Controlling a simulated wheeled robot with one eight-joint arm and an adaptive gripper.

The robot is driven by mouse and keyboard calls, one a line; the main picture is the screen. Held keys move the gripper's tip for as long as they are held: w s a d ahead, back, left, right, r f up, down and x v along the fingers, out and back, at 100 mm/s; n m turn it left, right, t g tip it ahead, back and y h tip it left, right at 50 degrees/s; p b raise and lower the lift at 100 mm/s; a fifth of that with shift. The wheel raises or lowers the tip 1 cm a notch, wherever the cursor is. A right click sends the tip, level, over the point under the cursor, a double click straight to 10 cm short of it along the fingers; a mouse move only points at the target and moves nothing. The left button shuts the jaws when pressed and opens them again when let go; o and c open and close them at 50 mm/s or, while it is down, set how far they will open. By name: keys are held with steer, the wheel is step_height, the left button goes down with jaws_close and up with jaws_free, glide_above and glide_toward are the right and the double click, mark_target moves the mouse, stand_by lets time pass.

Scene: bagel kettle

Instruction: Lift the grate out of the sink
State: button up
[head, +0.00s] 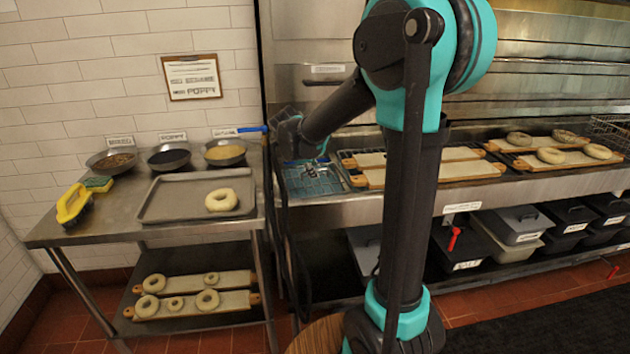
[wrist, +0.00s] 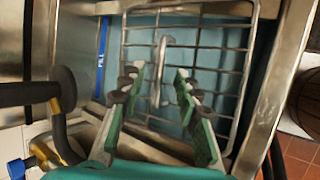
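A wire grate (wrist: 208,47) with a rectangular frame and crossing bars lies in the metal sink (wrist: 268,80), over blue-green water. A short upright handle (wrist: 160,72) stands out at the grate's middle. My gripper (wrist: 160,76) is open, its two green-padded fingers apart and pointing at the grate. The handle shows between the fingertips in the wrist view; I cannot tell whether it is between them in depth or still beyond them. No contact is visible.
A blue strip (wrist: 102,55) marked FILL is on the sink's inner wall. A blue-handled lever (head: 253,129) sticks out at the sink's left. Bagel boards (head: 450,172) lie to its right. A side table with a tray (head: 165,198) and topping bowls stands at left.

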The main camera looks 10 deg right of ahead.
steer(key=shift+x, duration=0.8)
steer(key=shift+c, duration=0.2)
jaws_close()
